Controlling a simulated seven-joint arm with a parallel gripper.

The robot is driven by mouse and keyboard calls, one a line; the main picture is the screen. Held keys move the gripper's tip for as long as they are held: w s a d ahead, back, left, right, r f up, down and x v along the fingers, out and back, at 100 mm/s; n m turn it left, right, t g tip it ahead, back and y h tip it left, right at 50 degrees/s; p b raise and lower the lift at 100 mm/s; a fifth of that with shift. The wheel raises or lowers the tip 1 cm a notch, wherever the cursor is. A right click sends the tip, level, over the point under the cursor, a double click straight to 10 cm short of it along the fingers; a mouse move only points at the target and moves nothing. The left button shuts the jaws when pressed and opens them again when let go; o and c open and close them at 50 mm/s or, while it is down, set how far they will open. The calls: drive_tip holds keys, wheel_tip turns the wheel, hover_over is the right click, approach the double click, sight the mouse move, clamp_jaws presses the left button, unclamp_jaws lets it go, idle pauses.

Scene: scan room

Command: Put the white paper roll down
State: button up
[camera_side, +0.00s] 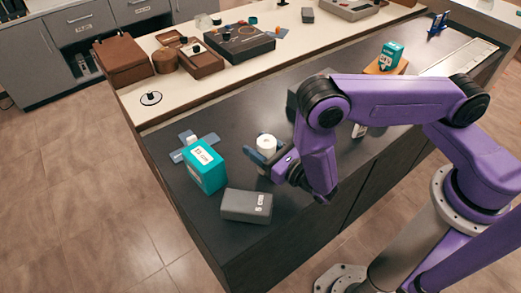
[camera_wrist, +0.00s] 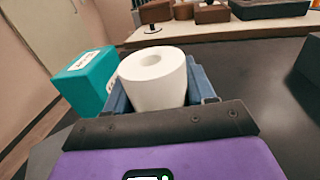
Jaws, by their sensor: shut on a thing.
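The white paper roll (camera_side: 266,144) is upright, with its hollow core facing up, above the dark counter (camera_side: 238,118). It also shows in the wrist view (camera_wrist: 155,82), between the blue-grey fingers. My gripper (camera_side: 262,154) is shut on the roll, one finger on each side. The roll's lower part is hidden by the gripper, so I cannot tell whether it touches the counter.
A teal box (camera_side: 206,168) stands left of the roll, with a grey case (camera_side: 246,206) in front. A blue-grey cross-shaped item (camera_side: 194,142) lies behind the teal box. A pale raised shelf (camera_side: 160,105) runs along the back. Bare counter lies behind the roll.

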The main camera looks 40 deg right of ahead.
drive_tip(key=shift+f, duration=0.8)
drive_tip(key=shift+f, duration=0.15)
drive_tip(key=o, duration=1.1)
